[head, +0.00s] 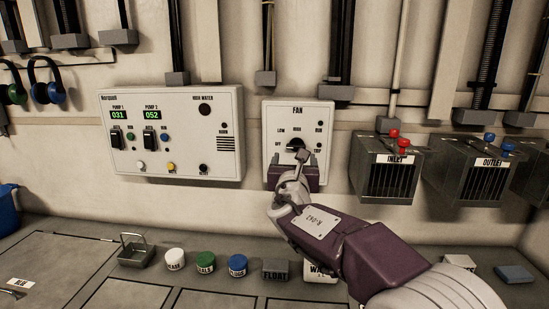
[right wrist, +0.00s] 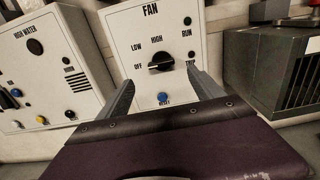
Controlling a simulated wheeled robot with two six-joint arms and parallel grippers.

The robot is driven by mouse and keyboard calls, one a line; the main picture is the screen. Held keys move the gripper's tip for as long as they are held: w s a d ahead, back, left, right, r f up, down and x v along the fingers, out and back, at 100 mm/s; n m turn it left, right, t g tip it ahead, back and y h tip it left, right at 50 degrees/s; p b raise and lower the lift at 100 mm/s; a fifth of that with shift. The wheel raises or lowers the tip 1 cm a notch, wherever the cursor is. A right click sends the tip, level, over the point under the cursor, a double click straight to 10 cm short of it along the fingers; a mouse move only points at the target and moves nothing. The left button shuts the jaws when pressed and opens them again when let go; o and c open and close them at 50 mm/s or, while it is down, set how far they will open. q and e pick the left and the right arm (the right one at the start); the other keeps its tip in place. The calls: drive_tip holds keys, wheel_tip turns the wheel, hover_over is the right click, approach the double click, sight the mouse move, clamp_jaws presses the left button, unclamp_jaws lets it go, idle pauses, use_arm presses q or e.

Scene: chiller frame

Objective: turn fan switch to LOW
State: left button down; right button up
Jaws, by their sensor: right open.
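The white FAN panel (head: 284,112) is on the wall, near the middle of the head view. Its black rotary switch (right wrist: 162,62) shows in the right wrist view, among the labels OFF, LOW and HIGH. The switch's handle lies nearly level, its left end toward OFF. It is partly hidden in the head view (head: 296,145). My right gripper (head: 296,172) is open and empty in front of the panel's lower part. In the right wrist view its two fingers (right wrist: 161,80) stand apart on either side, below the switch. I cannot tell whether they touch anything. My left gripper is not in view.
A blue RESET button (right wrist: 163,98) sits below the switch. A pump panel (head: 170,133) is to the left. Metal INLET (head: 386,170) and OUTLET (head: 478,180) boxes jut out at right. Labelled caps and blocks (head: 238,265) stand on the ledge below.

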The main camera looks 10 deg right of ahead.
sight(296, 147)
drive_tip(key=p+x, duration=0.1)
drive_tip(key=x, duration=0.8)
drive_tip(key=shift+d+f+p, duration=0.1)
drive_tip(key=shift+p, duration=0.25)
drive_tip(key=c, duration=1.4)
drive_tip(key=shift+f+m+b, duration=0.15)
drive_tip(key=shift+m+b, duration=1.35)
drive_tip(key=shift+m, duration=0.1)
drive_tip(key=m+b, duration=0.2)
drive_tip(key=m, duration=0.1)
drive_tip(key=shift+m+b, duration=0.6)
drive_tip(key=shift+m, duration=0.6)
drive_tip(key=o, duration=1.4)
drive_tip(key=shift+r, duration=0.2)
